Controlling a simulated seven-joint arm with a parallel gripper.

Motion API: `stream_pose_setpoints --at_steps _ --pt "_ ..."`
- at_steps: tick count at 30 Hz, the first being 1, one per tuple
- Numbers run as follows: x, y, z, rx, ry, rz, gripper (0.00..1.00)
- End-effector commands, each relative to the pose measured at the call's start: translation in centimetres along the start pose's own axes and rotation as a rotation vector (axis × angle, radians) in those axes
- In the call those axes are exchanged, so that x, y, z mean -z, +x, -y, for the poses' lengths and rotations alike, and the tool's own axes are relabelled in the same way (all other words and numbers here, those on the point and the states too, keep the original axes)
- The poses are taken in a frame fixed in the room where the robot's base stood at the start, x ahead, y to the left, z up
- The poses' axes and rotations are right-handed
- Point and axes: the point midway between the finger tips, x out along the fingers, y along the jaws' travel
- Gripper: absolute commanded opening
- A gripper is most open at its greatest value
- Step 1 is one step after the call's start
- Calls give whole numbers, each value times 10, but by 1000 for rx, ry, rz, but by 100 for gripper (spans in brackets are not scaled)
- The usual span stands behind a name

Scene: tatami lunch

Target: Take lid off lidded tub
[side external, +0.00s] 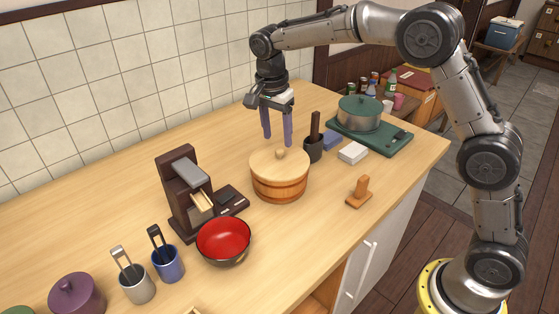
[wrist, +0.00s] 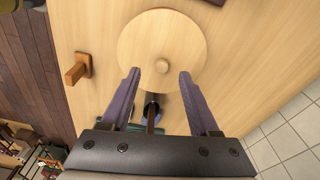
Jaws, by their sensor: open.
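The lidded tub (side external: 279,188) is a round wooden tub with dark bands, standing upright on the counter. Its pale wooden lid (side external: 262,163) sits on top, with a small round knob (side external: 279,153) at the centre. In the wrist view the lid (wrist: 150,35) fills the top middle and its knob (wrist: 162,67) lies just beyond the fingertips. The lid hides the tub's body there. My gripper (side external: 277,140) points down with two purple fingers, apart and empty, above the knob. The wrist view also shows my gripper (wrist: 159,73) open.
A dark mortar with pestle (side external: 313,148) stands close behind the tub. A green board (side external: 388,143) holds a lidded pot (side external: 358,118). A white block (side external: 353,153), a wooden stand (side external: 359,191), a red bowl (side external: 224,241) and a dark wooden box stand (side external: 184,185) surround it.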

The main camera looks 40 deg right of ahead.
Motion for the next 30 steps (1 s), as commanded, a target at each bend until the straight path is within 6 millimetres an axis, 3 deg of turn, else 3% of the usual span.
stream_pose_setpoints --at_steps 12,21,30 --pt "6 48 3 -3 -1 0 62" --pt "7 53 3 1 0 0 62" --pt "6 52 3 1 0 0 8"
